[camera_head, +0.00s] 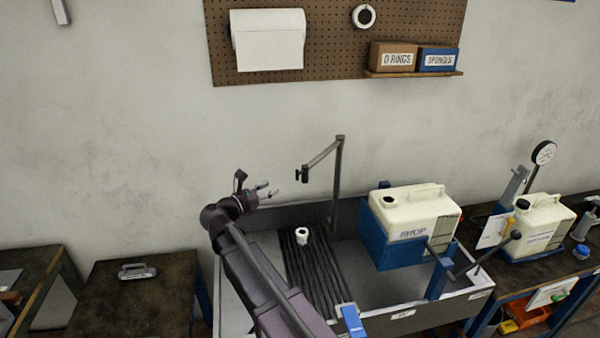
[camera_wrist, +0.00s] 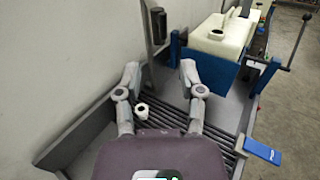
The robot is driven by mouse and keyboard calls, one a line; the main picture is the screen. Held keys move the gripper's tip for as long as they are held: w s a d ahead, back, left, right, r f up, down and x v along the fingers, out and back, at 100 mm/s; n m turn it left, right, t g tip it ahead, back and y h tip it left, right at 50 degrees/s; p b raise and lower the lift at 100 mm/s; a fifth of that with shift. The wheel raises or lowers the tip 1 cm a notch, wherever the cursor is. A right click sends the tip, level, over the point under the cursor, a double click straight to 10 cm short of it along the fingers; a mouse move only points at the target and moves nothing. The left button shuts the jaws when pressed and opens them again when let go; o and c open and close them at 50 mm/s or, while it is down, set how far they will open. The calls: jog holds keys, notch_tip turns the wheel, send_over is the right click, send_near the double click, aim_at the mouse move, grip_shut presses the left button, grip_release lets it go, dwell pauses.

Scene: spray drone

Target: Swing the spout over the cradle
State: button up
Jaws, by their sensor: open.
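The dark spout (camera_head: 322,157) is a thin jointed arm on an upright post behind the sink, its short nozzle end hanging at the left. A dark upright part of it also shows in the wrist view (camera_wrist: 156,28). The blue cradle (camera_head: 375,243) stands to the right of the spout and holds a cream tank with an open round mouth; the cradle is also in the wrist view (camera_wrist: 205,72). My gripper (camera_head: 268,189) is open and empty, just left of the nozzle end and apart from it. Its two fingers also show in the wrist view (camera_wrist: 160,72).
A slatted rack (camera_head: 318,270) with a small white fitting (camera_head: 302,236) lies in the sink below my gripper. A blue paddle (camera_head: 352,321) is at the sink's front edge. Another tank (camera_head: 538,228) and a gauge (camera_head: 543,153) stand at the right.

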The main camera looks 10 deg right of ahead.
aim_at(301, 171)
jog(key=x, duration=1.3)
jog(key=shift+w+d, duration=0.15)
jog(key=shift+d, duration=0.05)
grip_shut()
